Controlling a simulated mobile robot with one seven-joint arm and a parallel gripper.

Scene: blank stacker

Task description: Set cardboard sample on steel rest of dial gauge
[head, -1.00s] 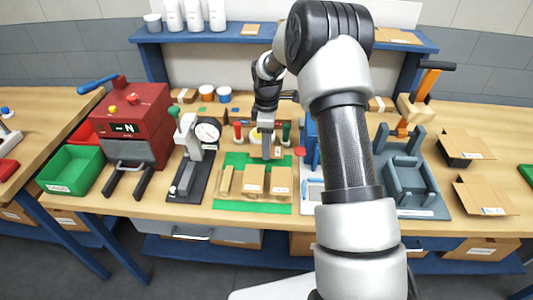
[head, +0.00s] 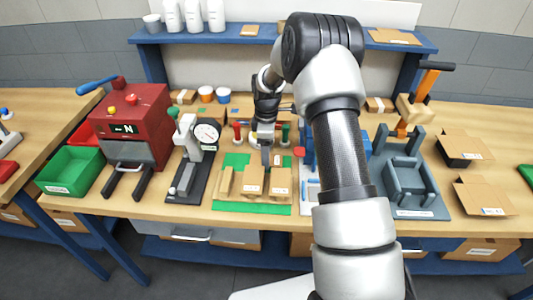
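The dial gauge (head: 207,133) has a round white face on a grey stand with a black base, left of the green mat (head: 238,207). Its steel rest (head: 186,178) appears as a grey part low on the base, with nothing visible on it. Several tan cardboard pieces lie on the mat: a narrow one (head: 225,181) at left, a labelled one (head: 253,179) in the middle and another labelled one (head: 281,182) at right. My gripper (head: 265,161) points down just behind the middle and right pieces. Its fingers are too small to tell apart, and contact cannot be told.
A red machine (head: 131,125) with two black prongs and a green bin (head: 70,172) stand left of the gauge. Several red, green and white-topped posts stand behind the mat. A blue-grey fixture (head: 410,180) is at right. A blue shelf (head: 290,37) spans the back.

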